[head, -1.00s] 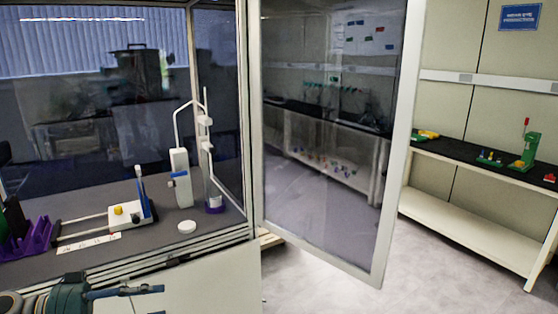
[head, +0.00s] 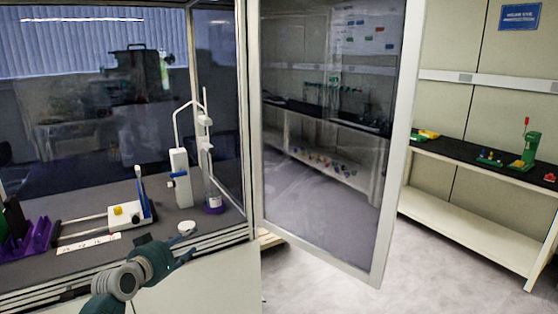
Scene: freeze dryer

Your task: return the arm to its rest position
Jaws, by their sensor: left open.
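My left arm comes in from the bottom left of the head view. My left gripper (head: 183,257) is open, with nothing seen between its fingers. It is in front of the bench's front edge, below the small white round piece (head: 187,227) in the picture. Its fingers point to the right. My right gripper is not in view.
On the bench (head: 90,262) stand a purple rack (head: 32,238), a white device with a yellow knob (head: 122,215) and a tall white instrument (head: 181,180). An open glass door (head: 325,150) stands right of my gripper. A side table (head: 455,155) is farther right.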

